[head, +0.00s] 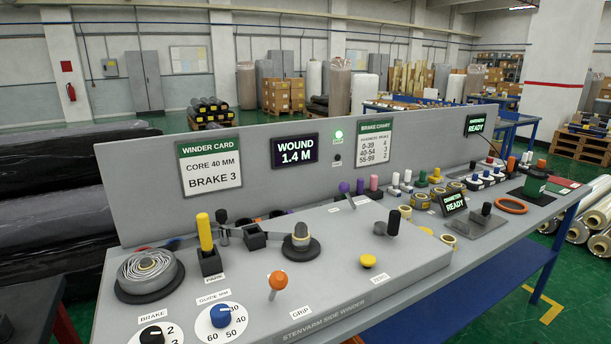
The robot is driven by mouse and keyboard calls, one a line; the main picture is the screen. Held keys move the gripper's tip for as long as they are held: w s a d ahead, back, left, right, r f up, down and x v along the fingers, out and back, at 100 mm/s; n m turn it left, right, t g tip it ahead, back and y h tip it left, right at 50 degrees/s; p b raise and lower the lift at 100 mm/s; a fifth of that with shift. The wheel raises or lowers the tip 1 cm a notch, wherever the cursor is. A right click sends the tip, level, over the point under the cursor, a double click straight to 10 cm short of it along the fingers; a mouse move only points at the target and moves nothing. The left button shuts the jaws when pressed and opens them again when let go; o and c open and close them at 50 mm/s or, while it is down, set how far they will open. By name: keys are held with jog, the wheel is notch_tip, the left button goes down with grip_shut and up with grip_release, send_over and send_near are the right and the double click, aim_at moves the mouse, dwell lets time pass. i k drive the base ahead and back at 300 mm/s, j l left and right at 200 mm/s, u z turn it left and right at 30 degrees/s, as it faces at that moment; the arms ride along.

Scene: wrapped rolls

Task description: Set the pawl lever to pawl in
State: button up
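The side winder panel (330,280) is a grey sloping console on a bench. A lever with a yellow grip (204,233) stands nearly upright in a black block at its left rear, and a small label (213,279) sits in front of it. The label is too small to read with certainty, so I cannot be sure this is the pawl lever or tell its set position. An orange-knobbed lever (277,281) stands by the GRIP label. My gripper is not in view.
A wound roll (150,271) sits left of the yellow lever. BRAKE (153,335) and guide (221,316) dials are in front. A display reads WOUND 1.4 M (297,150).

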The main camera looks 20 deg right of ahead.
aim_at(344, 187)
jog(key=i+z, duration=0.1)
jog(key=z, duration=0.35)
jog(key=j+z, duration=0.15)
jog(key=z, duration=0.3)
jog(key=j+z, duration=0.1)
jog(key=z, duration=0.35)
jog(key=i+j+z, duration=0.15)
jog(key=j+z, duration=0.2)
jog(key=j, duration=0.4)
jog(key=j+z, duration=0.4)
jog(key=j, duration=0.35)
jog(key=i, duration=0.05)
